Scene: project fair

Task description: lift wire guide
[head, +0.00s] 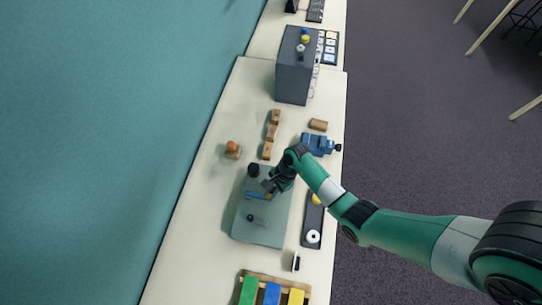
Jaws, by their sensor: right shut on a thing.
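My right arm comes in from the right, and its dark gripper (269,187) points down over the upper part of a grey-green board (262,232) on the table. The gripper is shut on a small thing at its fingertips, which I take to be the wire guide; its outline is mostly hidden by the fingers. A thin blue piece with an orange end (256,195) shows just below the fingertips. I cannot tell whether it is part of the held thing, or whether that thing is clear of the board. My left gripper is not in view.
A dark round knob (254,170) stands at the board's top edge. A blue vise-like tool (318,143) and wooden blocks (268,135) lie beyond. A dark strip with a white disc (312,222) lies right of the board. Coloured blocks (271,293) are in front.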

